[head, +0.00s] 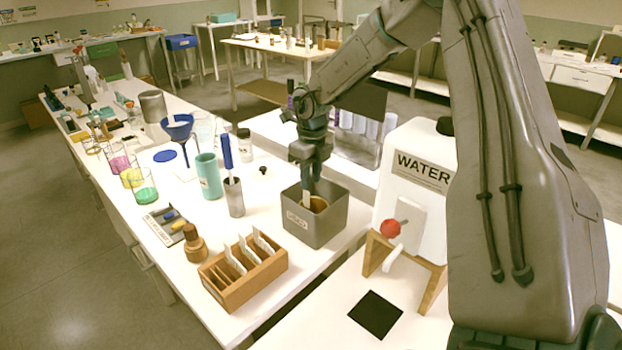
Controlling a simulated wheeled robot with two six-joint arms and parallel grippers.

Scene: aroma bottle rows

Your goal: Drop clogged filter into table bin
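The table bin (312,228) is a grey square open-topped box with a label on its front, near the right edge of the white bench. My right gripper (311,192) points down into its mouth, with the fingertips about at rim level or just inside. A brown, rounded thing (318,204), which looks like the clogged filter, shows at the fingertips inside the bin's opening. A pale strip shows beside it. I cannot tell whether the fingers grip the brown thing or it is apart from them. My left gripper is not in view.
A white WATER tank (418,175) on a wooden stand is close right of the bin.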

